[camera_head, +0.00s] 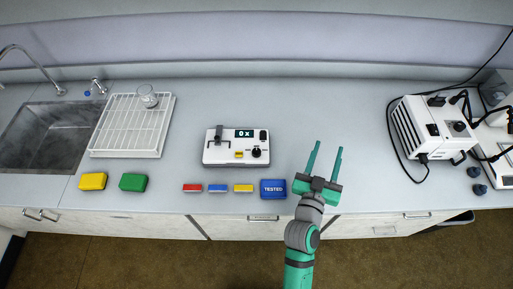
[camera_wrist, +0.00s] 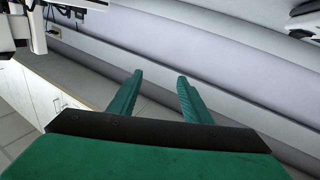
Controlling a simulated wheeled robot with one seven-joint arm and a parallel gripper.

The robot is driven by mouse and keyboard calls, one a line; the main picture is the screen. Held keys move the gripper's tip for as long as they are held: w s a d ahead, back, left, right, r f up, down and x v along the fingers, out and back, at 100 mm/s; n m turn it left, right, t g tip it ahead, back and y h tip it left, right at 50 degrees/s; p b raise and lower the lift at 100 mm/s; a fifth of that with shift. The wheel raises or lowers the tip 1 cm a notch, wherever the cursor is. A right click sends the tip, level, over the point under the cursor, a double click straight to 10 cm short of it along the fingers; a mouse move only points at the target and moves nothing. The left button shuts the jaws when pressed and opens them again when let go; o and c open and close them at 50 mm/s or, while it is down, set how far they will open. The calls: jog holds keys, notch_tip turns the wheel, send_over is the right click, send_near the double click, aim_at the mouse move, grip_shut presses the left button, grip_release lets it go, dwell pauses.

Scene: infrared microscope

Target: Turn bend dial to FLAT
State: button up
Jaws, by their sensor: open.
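In the head view a small white device (camera_head: 222,158) sits on the middle of the bench. It has a dark display reading "0 X", a dark slider or bracket at its left, a yellow button and a round black dial (camera_head: 256,153) at its front right. The dial's label and pointer are too small to read. My gripper (camera_head: 326,146) is open and empty, to the right of the device and apart from it. In the wrist view the two green fingers of my gripper (camera_wrist: 160,92) are spread with nothing between them; the device does not show there.
Red (camera_head: 192,188), blue (camera_head: 218,188) and yellow (camera_head: 243,188) bars and a blue "TESTED" block (camera_head: 273,189) lie along the front edge. A white rack (camera_head: 131,126) with a glass (camera_head: 147,95) and a sink stand left. White equipment (camera_head: 432,128) with cables stands right.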

jog(key=w+d+r+m+g+h, duration=0.3)
jog(key=w+d+r+m+h, duration=0.3)
jog(key=d+r+m, duration=0.15)
jog(key=m+g+y, duration=1.3)
jog(key=m+g, duration=0.1)
jog(key=m, duration=0.6)
send_near(257, 151)
jog(key=shift+n, duration=0.25)
notch_tip(257, 151, down, 8)
jog(key=shift+w+f, duration=0.15)
jog(key=c, duration=1)
